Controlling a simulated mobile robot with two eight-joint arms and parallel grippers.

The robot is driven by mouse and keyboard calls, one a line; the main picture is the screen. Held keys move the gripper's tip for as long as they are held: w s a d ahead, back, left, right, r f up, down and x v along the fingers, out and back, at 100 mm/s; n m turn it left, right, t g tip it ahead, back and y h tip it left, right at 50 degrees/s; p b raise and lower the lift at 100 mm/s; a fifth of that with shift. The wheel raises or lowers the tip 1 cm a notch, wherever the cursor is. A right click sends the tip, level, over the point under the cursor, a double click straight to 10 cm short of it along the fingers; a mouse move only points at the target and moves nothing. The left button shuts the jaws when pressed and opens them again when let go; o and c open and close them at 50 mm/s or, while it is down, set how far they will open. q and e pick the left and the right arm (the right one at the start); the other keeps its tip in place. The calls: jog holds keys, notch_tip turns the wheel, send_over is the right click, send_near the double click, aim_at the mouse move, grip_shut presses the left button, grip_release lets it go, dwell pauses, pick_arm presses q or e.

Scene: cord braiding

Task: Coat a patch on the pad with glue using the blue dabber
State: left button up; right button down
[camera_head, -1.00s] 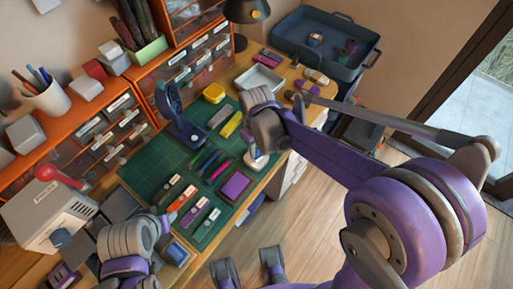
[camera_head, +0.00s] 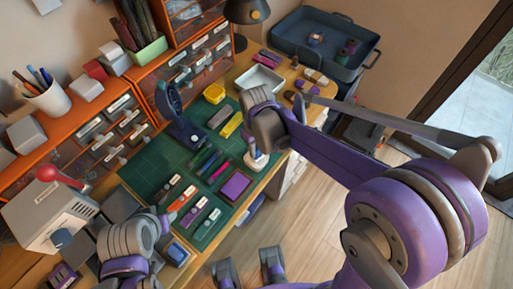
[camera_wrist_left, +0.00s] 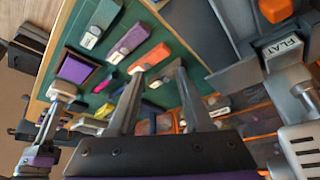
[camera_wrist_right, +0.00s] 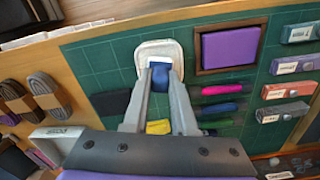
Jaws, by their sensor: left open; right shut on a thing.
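The blue dabber (camera_wrist_right: 160,73) is between the fingertips of my right gripper (camera_wrist_right: 160,82), which is shut on it. Its lower end is at a white rounded-square dish (camera_wrist_right: 146,47) on the green mat; I cannot tell whether it touches the bottom. The purple pad (camera_wrist_right: 230,47) lies in a dark wooden frame just right of the dish in the right wrist view; it also shows in the head view (camera_head: 235,186). No glue patch is distinguishable on it. My left gripper (camera_wrist_left: 160,73) is open and empty above the mat, apart from the pad.
Labelled coloured blocks (camera_wrist_right: 286,89) and several pens (camera_wrist_right: 222,89) lie on the mat near the pad. A grey box with a red knob (camera_head: 45,215) stands by my left arm. Orange drawer units (camera_head: 110,135) line the back. A blue-grey tray (camera_head: 325,45) is at the far end.

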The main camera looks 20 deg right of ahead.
jog(key=shift+r+p, duration=2.05)
jog(key=shift+r, duration=1.3)
jog(key=shift+w+f, duration=0.1)
jog(key=w+d+f+m, duration=0.1)
jog(key=w+d+f, duration=0.1)
jog(key=w+d+f+m+p, duration=0.1)
jog(key=w+d+f, duration=0.1)
jog(key=w+d+f+m, duration=0.2)
jog(key=w, duration=0.1)
jog(key=shift+w+d+f+m, duration=0.15)
jog(key=shift+d+f+m, duration=0.15)
